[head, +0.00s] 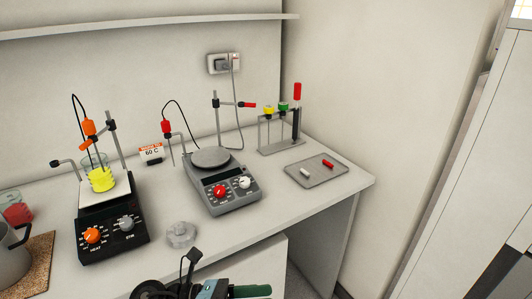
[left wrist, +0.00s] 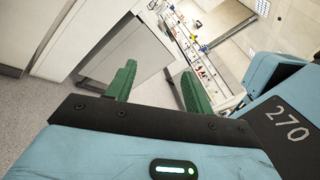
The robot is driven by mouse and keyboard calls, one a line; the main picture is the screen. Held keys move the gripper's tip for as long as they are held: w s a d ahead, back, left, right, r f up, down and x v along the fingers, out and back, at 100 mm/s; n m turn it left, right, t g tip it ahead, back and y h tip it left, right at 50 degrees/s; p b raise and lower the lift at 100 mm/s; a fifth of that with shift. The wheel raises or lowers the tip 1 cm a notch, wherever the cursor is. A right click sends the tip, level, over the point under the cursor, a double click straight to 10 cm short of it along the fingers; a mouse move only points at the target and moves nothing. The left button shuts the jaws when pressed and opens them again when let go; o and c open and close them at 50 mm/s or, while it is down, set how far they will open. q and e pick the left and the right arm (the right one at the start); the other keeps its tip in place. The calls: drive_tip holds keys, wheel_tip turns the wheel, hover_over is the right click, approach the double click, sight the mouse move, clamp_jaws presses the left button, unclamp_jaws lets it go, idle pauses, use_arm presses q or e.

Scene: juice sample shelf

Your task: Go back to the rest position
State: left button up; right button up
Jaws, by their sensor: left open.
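My left gripper (head: 250,291) shows at the bottom edge of the head view, low in front of the bench, with a green finger pointing right. In the left wrist view my left gripper (left wrist: 158,72) has its two green fingers spread apart, with nothing between them. It is clear of the bench items. My right gripper is in neither view.
The white bench (head: 285,214) holds a black hotplate (head: 112,238) with a yellow beaker (head: 101,180), a grey hotplate (head: 235,192), a tube rack (head: 280,148), a tray (head: 317,175), a glass lid-like piece (head: 181,234) and a grey pot (head: 12,255). A shelf (head: 150,22) runs above.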

use_arm(q)
drive_tip(key=s+a+f+n+t+y, duration=0.2)
drive_tip(key=a+f+n+t+y, duration=0.45)
drive_tip(key=n, duration=0.95)
drive_tip(key=s+a+f+n+t+y, duration=0.1)
drive_tip(key=a+f+n+t+y, duration=0.55)
drive_tip(key=n, duration=0.95)
drive_tip(key=s+a+f+n+g+y, duration=0.1)
drive_tip(key=s+a+f+n+g, duration=0.1)
drive_tip(key=s+f+n, duration=0.3)
drive_tip(key=s+a+f+n+g+y, duration=0.2)
drive_tip(key=s+f+n, duration=0.4)
drive_tip(key=s+f, duration=0.4)
drive_tip(key=shift+s+a+g+p, duration=0.4)
drive_tip(key=shift+s+a+g, duration=0.45)
drive_tip(key=shift+s, duration=0.25)
